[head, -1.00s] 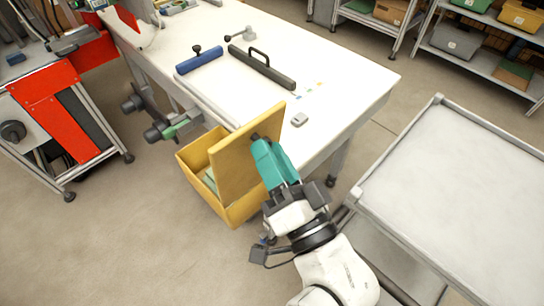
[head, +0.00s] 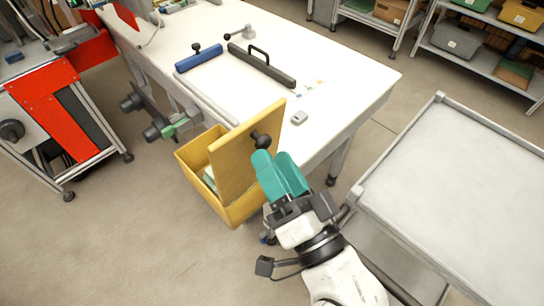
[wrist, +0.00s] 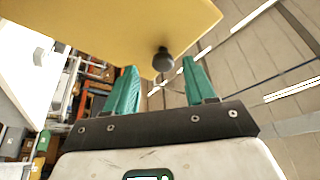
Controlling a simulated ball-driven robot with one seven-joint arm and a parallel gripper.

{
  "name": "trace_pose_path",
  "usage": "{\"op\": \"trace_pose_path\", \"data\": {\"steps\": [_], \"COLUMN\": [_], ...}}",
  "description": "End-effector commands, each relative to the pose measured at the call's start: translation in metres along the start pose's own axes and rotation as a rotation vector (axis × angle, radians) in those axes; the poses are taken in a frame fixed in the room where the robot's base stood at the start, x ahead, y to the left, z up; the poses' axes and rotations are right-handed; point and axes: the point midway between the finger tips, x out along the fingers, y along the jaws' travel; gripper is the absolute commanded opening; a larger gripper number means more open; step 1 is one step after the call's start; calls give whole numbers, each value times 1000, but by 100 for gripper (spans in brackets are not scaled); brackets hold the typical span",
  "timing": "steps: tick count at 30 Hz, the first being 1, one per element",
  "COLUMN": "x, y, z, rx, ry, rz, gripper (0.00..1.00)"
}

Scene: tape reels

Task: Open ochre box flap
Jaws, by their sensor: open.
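The ochre box (head: 196,167) stands beside the white table, and its flap (head: 236,150) is raised, standing steeply up from the box. Part of the inside shows to the left of the flap, with something pale green in it. A dark round knob (head: 261,139) sits on the flap's right-hand face. My gripper (head: 273,154) has teal fingers, open and empty, just below and right of the knob. In the wrist view the knob (wrist: 163,60) is ahead of and between the spread fingers (wrist: 160,70), apart from both, and the flap (wrist: 115,25) fills the top.
The white table (head: 345,85) is right behind the box and holds a blue bar (head: 199,59), a dark bar with a handle (head: 262,66) and a small grey item (head: 299,117). A grey cart (head: 460,190) stands to the right. Floor left of the box is clear.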

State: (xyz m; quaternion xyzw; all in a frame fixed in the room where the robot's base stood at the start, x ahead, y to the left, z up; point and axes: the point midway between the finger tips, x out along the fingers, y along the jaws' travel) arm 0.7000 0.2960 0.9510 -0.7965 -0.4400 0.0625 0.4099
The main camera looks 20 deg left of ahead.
Motion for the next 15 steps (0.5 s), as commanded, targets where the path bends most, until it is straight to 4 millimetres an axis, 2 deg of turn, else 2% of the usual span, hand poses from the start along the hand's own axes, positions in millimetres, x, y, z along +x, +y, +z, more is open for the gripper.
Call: {"op": "trace_pose_path", "data": {"steps": [3,9,15], "x": [-26,-65,-83], "y": [4,3,0], "z": [4,4,2], "rx": [1,0,2], "ry": [-1,-3,-4], "rz": [3,3,2], "gripper": [55,55,55]}}
